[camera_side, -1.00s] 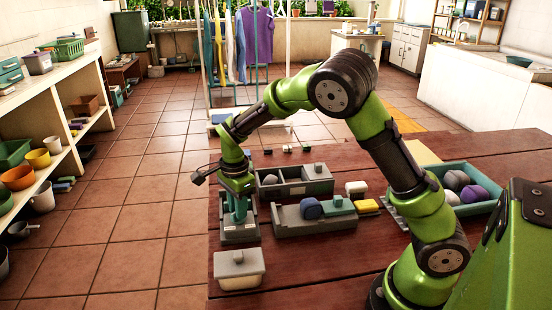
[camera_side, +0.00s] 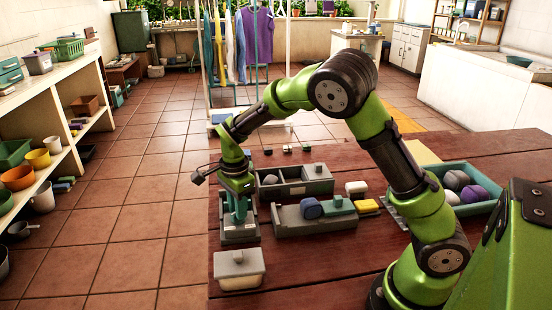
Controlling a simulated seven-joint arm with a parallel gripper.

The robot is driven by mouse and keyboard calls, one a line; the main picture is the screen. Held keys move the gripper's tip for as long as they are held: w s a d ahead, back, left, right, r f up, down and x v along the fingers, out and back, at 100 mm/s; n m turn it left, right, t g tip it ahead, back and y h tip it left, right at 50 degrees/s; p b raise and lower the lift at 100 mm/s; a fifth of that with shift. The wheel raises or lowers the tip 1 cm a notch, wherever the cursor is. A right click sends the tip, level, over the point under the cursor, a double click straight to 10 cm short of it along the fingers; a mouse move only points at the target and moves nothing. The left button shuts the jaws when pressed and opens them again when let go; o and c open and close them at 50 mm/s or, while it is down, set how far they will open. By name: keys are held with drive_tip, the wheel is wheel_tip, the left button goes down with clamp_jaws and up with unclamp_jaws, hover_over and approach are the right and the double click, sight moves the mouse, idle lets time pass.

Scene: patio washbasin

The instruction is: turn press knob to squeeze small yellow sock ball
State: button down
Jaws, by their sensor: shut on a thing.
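My gripper (camera_side: 238,219) points down into a small grey open-topped box (camera_side: 240,238), the press, near the table's left edge. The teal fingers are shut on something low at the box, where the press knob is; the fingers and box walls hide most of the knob. No small yellow sock ball can be made out inside the press from this side. A yellow block-like thing (camera_side: 367,206) lies further right on the table, beside a grey tray.
A grey tray (camera_side: 318,226) with a blue roll and a teal block stands right of the press. A lidded cream box (camera_side: 239,281) is in front. A grey divided box (camera_side: 268,191) is behind. A teal bin (camera_side: 484,207) holds several balls at right.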

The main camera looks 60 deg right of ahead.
drive_tip(key=shift+d, duration=0.1)
idle(0.3)
drive_tip(key=c, duration=1.1)
unclamp_jaws()
wheel_tip(320, 180, up, 17)
drive_tip(key=shift+f, duration=0.1)
